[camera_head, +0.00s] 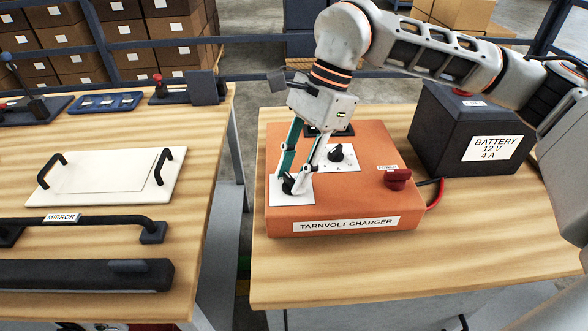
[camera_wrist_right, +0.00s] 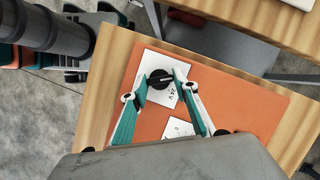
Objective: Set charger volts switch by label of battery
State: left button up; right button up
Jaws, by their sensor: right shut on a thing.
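The orange charger (camera_head: 330,205), labelled TARNVOLT CHARGER, sits on the right table. My right gripper (camera_head: 293,186) reaches down to the left knob on its top and is shut on that black knob (camera_wrist_right: 160,80), with one finger on each side. A second black knob (camera_head: 336,153) on another white plate is free of the gripper. A red switch (camera_head: 397,179) is at the right. The dark battery (camera_head: 440,140) reads BATTERY 12 V 4 A. My left gripper is not in view.
A red cable (camera_head: 437,195) runs between charger and battery. The left table holds a white panel with two black handles (camera_head: 105,178), a MIRROR bar (camera_head: 80,223) and a blue tray (camera_head: 104,103). The right table's front strip (camera_head: 340,270) is clear.

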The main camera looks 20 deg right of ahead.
jog(key=o, duration=1.1)
jog(key=v, duration=1.2)
jog(key=shift+s, duration=0.15)
